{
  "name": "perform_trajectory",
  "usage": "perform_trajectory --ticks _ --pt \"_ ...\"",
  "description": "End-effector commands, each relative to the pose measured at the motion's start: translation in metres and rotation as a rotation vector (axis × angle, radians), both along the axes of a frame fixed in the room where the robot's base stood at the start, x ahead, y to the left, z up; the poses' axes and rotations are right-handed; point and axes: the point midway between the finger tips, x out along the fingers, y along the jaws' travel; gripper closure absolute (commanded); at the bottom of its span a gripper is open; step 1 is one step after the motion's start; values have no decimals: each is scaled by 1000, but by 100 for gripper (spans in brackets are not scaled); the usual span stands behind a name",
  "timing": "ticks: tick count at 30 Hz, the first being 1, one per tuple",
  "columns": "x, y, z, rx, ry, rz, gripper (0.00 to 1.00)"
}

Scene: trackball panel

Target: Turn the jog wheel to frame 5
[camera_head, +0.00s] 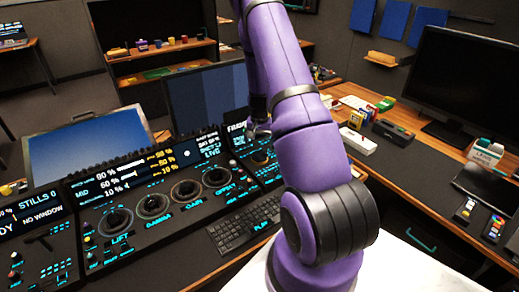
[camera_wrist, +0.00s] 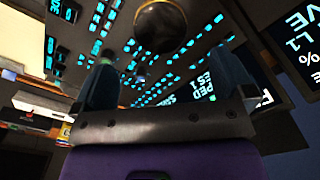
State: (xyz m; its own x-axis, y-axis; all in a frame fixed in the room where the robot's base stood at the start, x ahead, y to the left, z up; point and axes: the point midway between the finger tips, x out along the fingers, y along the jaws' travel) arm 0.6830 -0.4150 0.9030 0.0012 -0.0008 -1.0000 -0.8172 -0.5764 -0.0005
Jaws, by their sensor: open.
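The control panel (camera_head: 150,240) carries a row of dark round controls labelled LIFT, GAMMA, GAIN and OFFSET. A further round control (camera_head: 259,158) sits right of OFFSET, partly hidden by my arm; I cannot tell for sure that it is the jog wheel. My gripper (camera_head: 258,120) shows only in part, above the panel's right side and behind my purple arm. In the wrist view my gripper (camera_wrist: 160,60) is open with nothing between its fingers. A large dark ball-like control (camera_wrist: 160,25) lies beyond the fingertips, apart from them. The frame number is not readable.
A keyboard (camera_head: 240,225) lies in front of the panel. Screens (camera_head: 205,98) stand behind it, with a lit readout strip (camera_head: 125,178) along its back. A wooden desk (camera_head: 395,160) with small boxes and a large dark monitor (camera_head: 468,75) is at the right.

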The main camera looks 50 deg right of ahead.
Motion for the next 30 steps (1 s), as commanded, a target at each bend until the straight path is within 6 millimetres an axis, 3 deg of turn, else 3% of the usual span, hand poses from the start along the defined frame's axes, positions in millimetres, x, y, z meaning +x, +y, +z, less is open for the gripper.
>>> perform_trajectory --ticks 7,26,30 --pt "0 0 26 0 0 0 0" --pt "0 0 28 0 1 0 0" --pt "2 5 38 1 -8 11 0"
